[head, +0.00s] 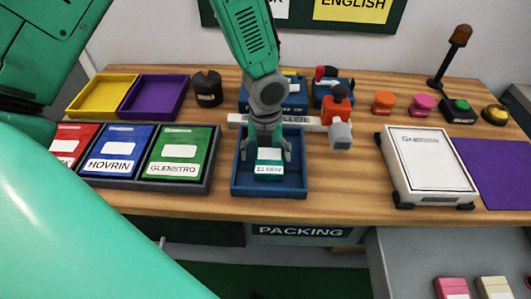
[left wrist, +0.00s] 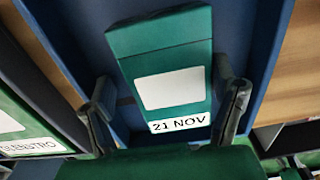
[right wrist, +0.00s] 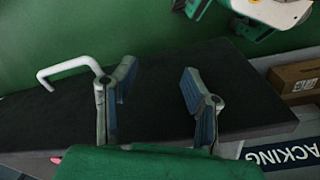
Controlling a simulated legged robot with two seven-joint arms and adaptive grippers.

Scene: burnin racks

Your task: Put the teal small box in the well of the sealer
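The teal small box (head: 269,163), labelled "21 NOV", is inside the blue-walled well (head: 237,178) of the sealer (head: 290,121). It also shows in the left wrist view (left wrist: 165,60), with the blue well (left wrist: 262,45) around it. My left gripper (head: 268,152) reaches down into the well from above. Its fingers (left wrist: 168,105) stand apart on either side of the box, with a gap at the left finger. I cannot tell whether the right finger touches it. My right gripper (right wrist: 155,100) is open and empty, away from the box.
A dark tray (head: 205,184) of red, blue and green boxes stands left of the well. Yellow (head: 97,95) and purple (head: 152,97) trays lie behind it. A white scale (head: 430,165) and purple mat (head: 495,172) are at right. A white hooked handle (right wrist: 70,68) is near my right gripper.

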